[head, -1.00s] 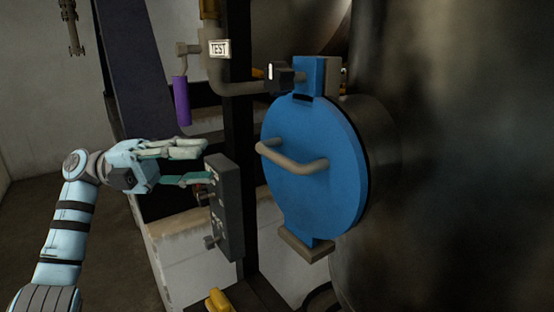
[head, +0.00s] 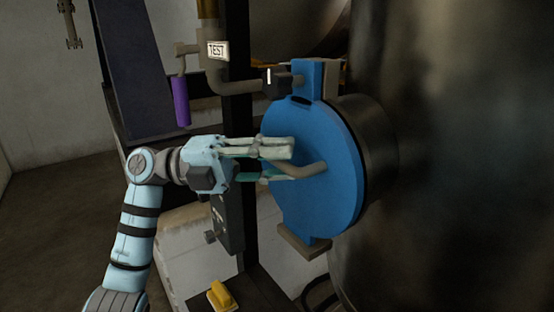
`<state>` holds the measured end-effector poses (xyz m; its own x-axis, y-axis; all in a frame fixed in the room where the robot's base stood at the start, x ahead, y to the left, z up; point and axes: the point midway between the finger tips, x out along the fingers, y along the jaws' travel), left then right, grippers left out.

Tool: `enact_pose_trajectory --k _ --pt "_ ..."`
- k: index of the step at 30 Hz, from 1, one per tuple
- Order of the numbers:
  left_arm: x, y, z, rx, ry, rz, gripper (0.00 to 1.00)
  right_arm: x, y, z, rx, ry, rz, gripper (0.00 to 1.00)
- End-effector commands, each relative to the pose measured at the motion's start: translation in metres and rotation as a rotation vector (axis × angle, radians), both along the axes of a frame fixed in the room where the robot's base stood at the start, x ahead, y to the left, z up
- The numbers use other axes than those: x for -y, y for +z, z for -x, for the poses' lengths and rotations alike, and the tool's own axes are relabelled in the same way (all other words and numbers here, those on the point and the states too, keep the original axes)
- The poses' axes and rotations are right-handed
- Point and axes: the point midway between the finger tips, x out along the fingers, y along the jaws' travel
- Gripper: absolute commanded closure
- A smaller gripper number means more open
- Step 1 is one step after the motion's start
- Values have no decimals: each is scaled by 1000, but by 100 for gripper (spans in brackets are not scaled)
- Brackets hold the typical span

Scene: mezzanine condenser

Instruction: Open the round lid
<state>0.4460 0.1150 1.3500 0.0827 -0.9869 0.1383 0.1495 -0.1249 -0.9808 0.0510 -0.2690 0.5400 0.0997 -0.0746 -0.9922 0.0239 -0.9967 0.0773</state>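The round blue lid (head: 335,190) sits closed against the side of a large dark tank, facing left. Its grey bar handle (head: 314,168) shows only at its right end; the rest is hidden behind my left gripper. My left gripper (head: 291,165) is in front of the lid, its fingers pointing right and spread apart, one above and one below the handle's level. Whether the fingers touch the handle cannot be told. A black knob (head: 277,82) sits at the blue clamp bracket (head: 307,78) on top of the lid. My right gripper is not in view.
The dark tank (head: 450,150) fills the right side. A grey control box (head: 228,225) on a black post stands just behind and below my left gripper. A yellow object (head: 222,296) lies low.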

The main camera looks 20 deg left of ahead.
Motion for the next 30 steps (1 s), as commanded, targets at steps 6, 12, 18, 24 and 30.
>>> enact_pose_trajectory --k 6,12,18,24,30 --pt "0 0 0 0 0 0 100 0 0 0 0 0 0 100" --pt "0 0 0 1 0 -1 100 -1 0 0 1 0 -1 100" --pt "-2 -3 2 15 -1 10 100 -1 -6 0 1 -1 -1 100" --pt "-10 -12 11 68 0 52 100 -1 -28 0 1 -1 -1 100" --pt "-23 -28 27 173 1 139 100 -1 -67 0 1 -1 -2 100"
